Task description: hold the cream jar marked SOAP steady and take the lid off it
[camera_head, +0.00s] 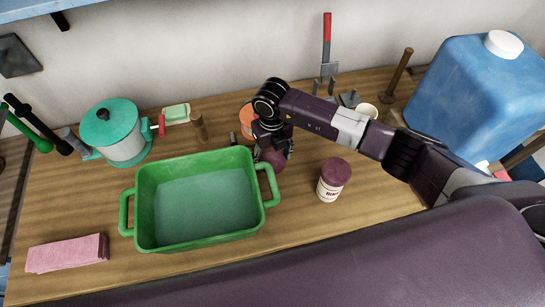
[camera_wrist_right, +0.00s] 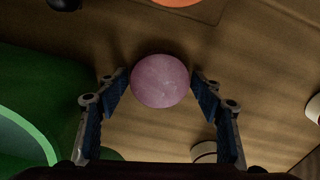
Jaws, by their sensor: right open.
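My right gripper (camera_head: 273,150) reaches down beside the green basin. In the right wrist view its two fingers (camera_wrist_right: 160,88) are open, one on each side of a round mauve lid-like top (camera_wrist_right: 160,80). Whether they touch it I cannot tell. In the head view this mauve thing (camera_head: 274,160) is mostly hidden by the gripper, and no label on it shows. To its right stands a cream jar with a maroon lid (camera_head: 335,172); its label is partly legible and seems to begin "RIN". The word SOAP is not readable anywhere. My left gripper is not in view.
The green basin (camera_head: 145,205) holds water just left of the right gripper. An orange round thing (camera_head: 247,115) is behind it. The front right counter is clear.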

